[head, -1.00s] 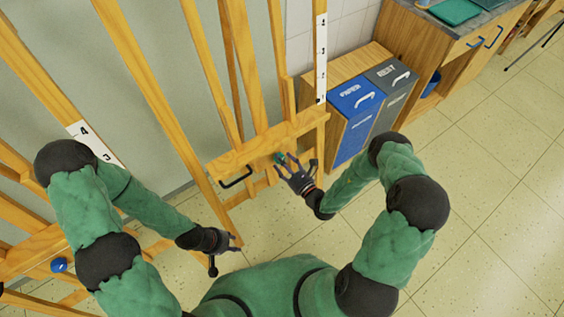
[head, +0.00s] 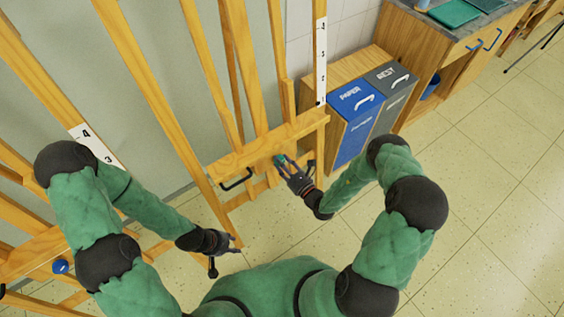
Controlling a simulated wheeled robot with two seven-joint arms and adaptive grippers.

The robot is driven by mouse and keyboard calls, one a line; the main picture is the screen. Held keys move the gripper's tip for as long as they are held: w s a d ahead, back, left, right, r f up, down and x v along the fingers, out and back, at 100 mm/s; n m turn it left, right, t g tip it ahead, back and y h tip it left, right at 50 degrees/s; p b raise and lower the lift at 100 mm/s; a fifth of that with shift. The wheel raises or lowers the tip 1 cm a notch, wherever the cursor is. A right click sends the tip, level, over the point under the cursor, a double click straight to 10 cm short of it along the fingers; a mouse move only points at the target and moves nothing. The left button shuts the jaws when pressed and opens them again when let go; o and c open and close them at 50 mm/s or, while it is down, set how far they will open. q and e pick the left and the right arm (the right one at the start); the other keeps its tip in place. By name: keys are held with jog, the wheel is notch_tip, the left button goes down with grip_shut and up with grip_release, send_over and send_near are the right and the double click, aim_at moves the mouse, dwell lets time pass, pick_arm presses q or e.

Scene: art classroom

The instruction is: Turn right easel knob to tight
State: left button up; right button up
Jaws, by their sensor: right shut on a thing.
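The right easel (head: 235,165) is a wooden frame with a crossbar in the middle of the head view. Its teal knob (head: 280,159) sits on the front of the crossbar, partly covered by my fingers. My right gripper (head: 287,165) is at the knob, with its fingers shut on it. The knob's marking and exact angle are too small to tell. My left gripper (head: 232,244) is low beside the easel's left leg, apart from the knob. Its finger opening cannot be made out.
A black handle (head: 236,180) is on the crossbar, left of the knob. Another easel with a blue knob (head: 60,266) stands at the left. A cabinet with a blue paper bin (head: 354,98) and grey rest bin (head: 388,76) stands behind. The floor at right is clear.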

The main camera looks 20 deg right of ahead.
jog(key=o, duration=1.1)
jog(key=shift+f, duration=0.15)
jog(key=v, duration=1.2)
